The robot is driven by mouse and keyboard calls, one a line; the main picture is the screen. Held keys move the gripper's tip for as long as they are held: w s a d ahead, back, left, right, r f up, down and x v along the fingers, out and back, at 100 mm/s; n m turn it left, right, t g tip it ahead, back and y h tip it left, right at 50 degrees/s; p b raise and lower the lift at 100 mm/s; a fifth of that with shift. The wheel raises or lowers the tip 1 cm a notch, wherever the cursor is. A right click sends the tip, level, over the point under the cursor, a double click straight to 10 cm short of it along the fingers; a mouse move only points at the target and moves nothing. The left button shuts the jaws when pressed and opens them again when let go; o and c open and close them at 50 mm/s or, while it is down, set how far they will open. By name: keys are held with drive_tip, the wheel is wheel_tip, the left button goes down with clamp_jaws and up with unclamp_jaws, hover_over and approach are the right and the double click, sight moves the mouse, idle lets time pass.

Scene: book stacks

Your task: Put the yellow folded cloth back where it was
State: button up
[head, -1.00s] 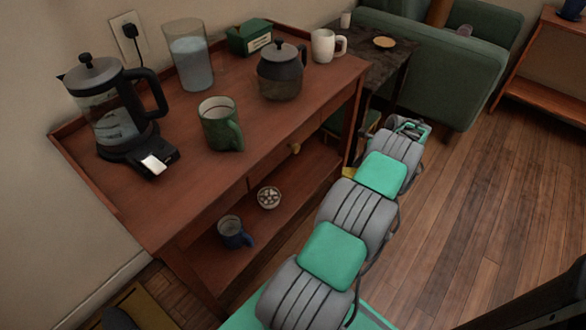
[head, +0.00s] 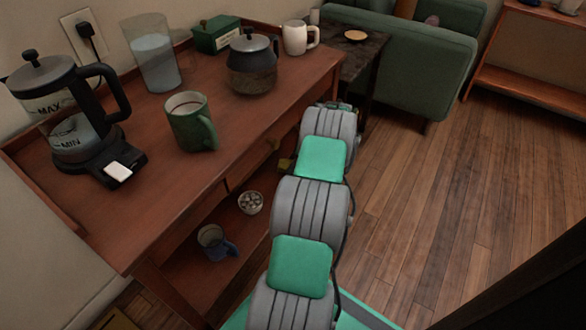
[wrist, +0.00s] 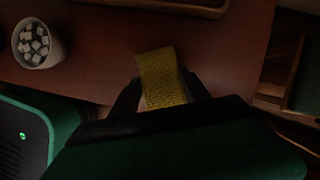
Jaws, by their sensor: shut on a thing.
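The yellow folded cloth (wrist: 160,75) stands out in the middle of the wrist view, between the two dark fingers. My gripper (wrist: 163,92) is shut on it. Beneath the cloth is a reddish-brown wooden surface, apparently the sideboard's lower shelf (wrist: 95,75); I cannot tell whether they touch. In the head view only a small yellowish patch (head: 286,163) shows left of my arm, at the sideboard's front edge. My arm hides most of the gripper there.
A white bowl of pale cubes (wrist: 38,42) is left of the cloth; it also shows on the lower shelf (head: 250,203), near a blue mug (head: 215,243). The sideboard top (head: 130,205) holds a coffee press (head: 75,130), green mug (head: 192,122) and teapot (head: 252,68). Floor at right is clear.

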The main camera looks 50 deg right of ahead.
drive_tip(key=shift+f+b, duration=0.35)
drive_tip(key=shift+f, duration=0.55)
drive_tip(key=shift+r, duration=0.15)
drive_tip(key=o, duration=1.3)
drive_tip(key=p+v, duration=0.3)
drive_tip(key=v, duration=0.4)
drive_tip(key=shift+p, duration=0.4)
drive_tip(key=shift+s+r, duration=0.15)
drive_tip(key=shift+r, duration=0.05)
